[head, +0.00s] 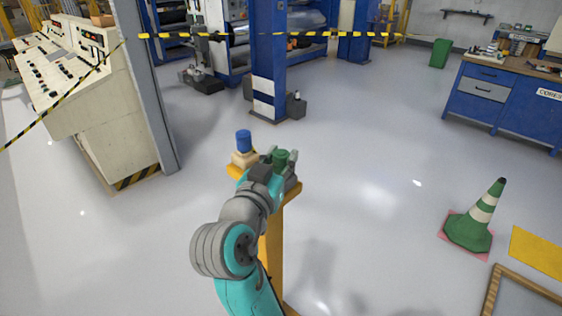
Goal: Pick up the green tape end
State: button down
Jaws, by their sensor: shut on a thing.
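The green tape end (281,156) is a small green cylinder above the top of a yellow stand (272,240). My gripper (283,161) is at it and shut on it, with a grey finger showing on its right. My arm hides much of the stand's top, so I cannot tell whether the green piece still touches it. A blue tape end (243,141) sits on a beige base at the left of the stand's top.
A striped barrier tape (220,36) spans the back, near a blue pillar (268,60). A control console (75,85) is at left. A green cone (473,222) stands at right, below a blue workbench (505,100). The middle floor is clear.

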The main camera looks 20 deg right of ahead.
aim_at(281, 153)
notch_tip(281, 153, up, 18)
dwell(0.8)
